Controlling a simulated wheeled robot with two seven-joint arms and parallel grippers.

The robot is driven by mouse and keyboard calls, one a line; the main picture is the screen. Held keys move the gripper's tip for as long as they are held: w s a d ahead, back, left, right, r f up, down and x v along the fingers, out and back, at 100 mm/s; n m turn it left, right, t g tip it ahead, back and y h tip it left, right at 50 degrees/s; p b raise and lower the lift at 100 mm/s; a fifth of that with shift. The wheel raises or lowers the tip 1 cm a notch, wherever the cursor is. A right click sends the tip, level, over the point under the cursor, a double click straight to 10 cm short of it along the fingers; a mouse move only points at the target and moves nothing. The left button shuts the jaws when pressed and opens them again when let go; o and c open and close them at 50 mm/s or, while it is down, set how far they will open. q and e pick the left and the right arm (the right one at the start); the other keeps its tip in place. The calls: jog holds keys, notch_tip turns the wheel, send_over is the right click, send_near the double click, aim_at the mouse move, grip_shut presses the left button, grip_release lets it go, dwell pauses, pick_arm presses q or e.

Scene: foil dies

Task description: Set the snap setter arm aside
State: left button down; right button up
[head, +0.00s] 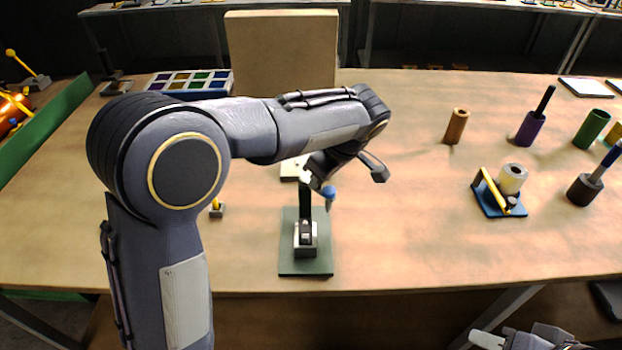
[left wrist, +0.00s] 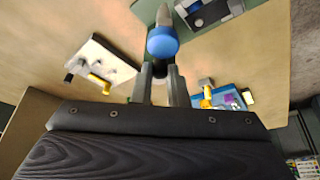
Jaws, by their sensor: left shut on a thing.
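The snap setter stands on a dark green base (head: 305,267), with a dark upright post (head: 305,200) and a small grey block low in front. My left gripper (left wrist: 162,88) is over it, with its fingers closed around the dark part just behind a blue knob (left wrist: 163,42). A grey shaft runs beyond the knob. The blue knob also shows in the head view (head: 329,193), just right of the post top. My left forearm and hand hide part of the setter's upper end; I cannot tell whether the held arm still touches the post. My right gripper (head: 508,342) is cut off at the lower right.
A blue-based fixture (head: 497,205) with a yellow lever and white roll stands right. Brown (head: 456,126), purple (head: 530,128) and green (head: 592,128) cylinders stand beyond. A tan board (head: 283,50) and a coloured tray (head: 190,82) are at the back.

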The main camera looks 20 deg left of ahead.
pick_arm(q)
jog(key=shift+w+d+r+n+g+p, duration=0.1)
jog(key=shift+w+n+g+p, duration=0.5)
jog(key=shift+n, duration=0.8)
jog(key=shift+w+f+n+g+p, duration=0.1)
jog(key=shift+w+n+g+p, duration=0.55)
jog(key=shift+n, duration=0.75)
jog(key=shift+w+d+r+n+g+p, duration=0.1)
jog(key=shift+w+n+g+p, duration=0.3)
jog(key=shift+n+p, duration=0.7)
jog(key=shift+w+a+n, duration=0.1)
jog(key=shift+n, duration=0.4)
jog(key=c, duration=1.4)
grip_release()
jog(key=v, duration=0.7)
jog(key=shift+d+r, duration=0.25)
jog(key=shift+r, duration=0.05)
